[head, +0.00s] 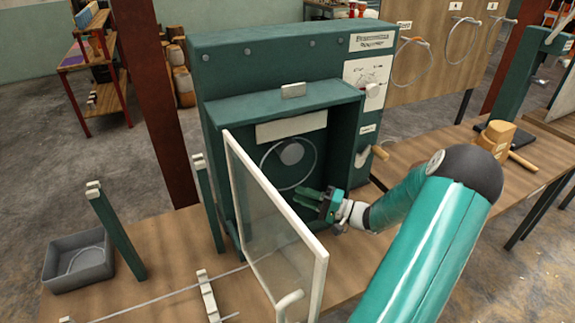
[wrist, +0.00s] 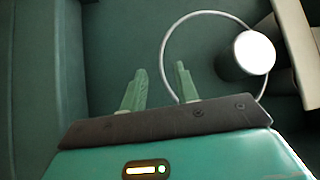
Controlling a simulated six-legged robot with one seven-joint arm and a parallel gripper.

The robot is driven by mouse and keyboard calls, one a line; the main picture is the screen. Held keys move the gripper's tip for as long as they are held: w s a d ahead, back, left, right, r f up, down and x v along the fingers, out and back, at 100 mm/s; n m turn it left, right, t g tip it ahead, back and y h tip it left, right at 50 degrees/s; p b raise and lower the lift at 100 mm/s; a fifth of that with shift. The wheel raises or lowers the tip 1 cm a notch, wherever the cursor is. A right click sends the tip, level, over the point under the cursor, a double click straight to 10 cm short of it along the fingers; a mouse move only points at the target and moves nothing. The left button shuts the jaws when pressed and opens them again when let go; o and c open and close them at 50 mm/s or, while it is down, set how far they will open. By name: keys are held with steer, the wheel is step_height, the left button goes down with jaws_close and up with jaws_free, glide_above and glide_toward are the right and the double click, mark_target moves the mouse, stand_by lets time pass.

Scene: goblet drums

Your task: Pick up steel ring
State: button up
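A thin steel ring (head: 262,165) is inside the open green cabinet (head: 225,125), around a round pale hub (head: 291,153). In the wrist view the ring (wrist: 163,47) loops around the white-topped hub (wrist: 255,53), which sits off-centre to its right. My gripper (head: 301,196) is inside the cabinet mouth at the ring's lower right in the head view. In the wrist view my gripper (wrist: 160,69) is open, fingers apart. The ring's near left side runs between the fingers, close to the right one. I cannot tell whether they touch.
A glass door (head: 270,215) with a white frame stands open left of my gripper. A grey bin (head: 78,262) with a ring inside stands at the left. More rings (head: 411,62) hang on a wooden panel. A wooden mallet (head: 497,137) lies on the right bench.

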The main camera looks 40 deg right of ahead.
steer(key=x, duration=0.5)
steer(key=shift+w+r, duration=0.15)
steer(key=shift+w, duration=0.3)
jaws_close()
stand_by(1.0)
